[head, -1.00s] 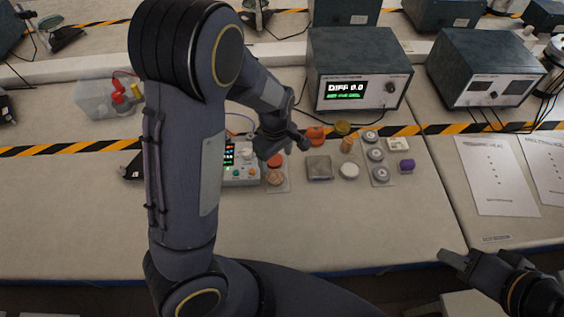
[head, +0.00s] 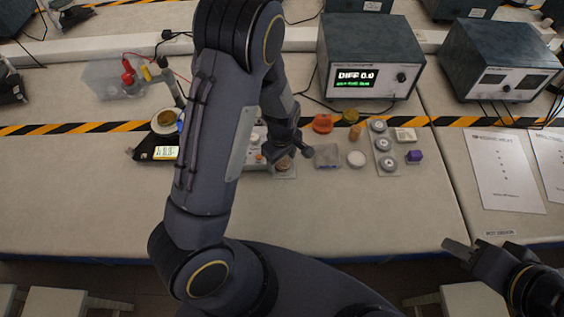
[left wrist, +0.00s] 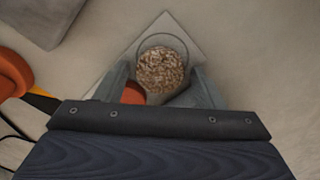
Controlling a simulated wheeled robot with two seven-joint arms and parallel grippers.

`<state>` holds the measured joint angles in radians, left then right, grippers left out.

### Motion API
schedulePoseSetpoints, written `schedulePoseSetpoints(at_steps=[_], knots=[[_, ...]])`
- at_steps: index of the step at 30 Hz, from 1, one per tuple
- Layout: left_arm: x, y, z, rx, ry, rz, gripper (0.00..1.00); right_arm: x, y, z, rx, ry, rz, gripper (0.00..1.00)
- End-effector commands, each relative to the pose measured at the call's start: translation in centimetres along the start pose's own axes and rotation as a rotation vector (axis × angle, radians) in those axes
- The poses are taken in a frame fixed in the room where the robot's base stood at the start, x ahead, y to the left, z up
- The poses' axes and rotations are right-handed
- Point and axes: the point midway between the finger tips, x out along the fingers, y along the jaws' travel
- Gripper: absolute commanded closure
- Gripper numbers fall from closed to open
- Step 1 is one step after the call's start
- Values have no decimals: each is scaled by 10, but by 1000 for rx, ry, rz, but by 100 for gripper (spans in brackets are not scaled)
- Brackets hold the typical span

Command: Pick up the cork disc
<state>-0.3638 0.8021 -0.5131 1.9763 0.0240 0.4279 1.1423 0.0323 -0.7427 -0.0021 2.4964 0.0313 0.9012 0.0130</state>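The cork disc (head: 283,165) is a small round speckled brown piece on a pale square plate at the front of the small objects, partly covered by my left gripper in the head view. In the left wrist view the cork disc (left wrist: 161,67) lies at the fingertips, with a clear round rim around it. My left gripper (head: 293,152) is open just over it. Its two fingers (left wrist: 160,85) are on either side of the disc's near part; I cannot tell whether they touch it. My right gripper (head: 462,252) is at the lower right, away from the disc; its opening is unclear.
An orange piece (left wrist: 132,94) lies partly hidden beside the left finger. The front of the bench is clear.

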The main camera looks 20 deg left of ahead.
Motion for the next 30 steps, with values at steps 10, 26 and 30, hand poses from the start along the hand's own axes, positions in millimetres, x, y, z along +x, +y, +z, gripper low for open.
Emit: schedulePoseSetpoints(at_steps=[10, 26, 30], knots=[[0, 0, 0, 0, 0, 0, 76, 0, 0, 0, 0, 0, 0, 64], [-25, 1, 0, 2, 0, 4, 76, 0, 0, 0, 0, 0, 0, 64], [-51, -10, 12, 5, -1, 6, 76, 0, 0, 0, 0, 0, 0, 64]])
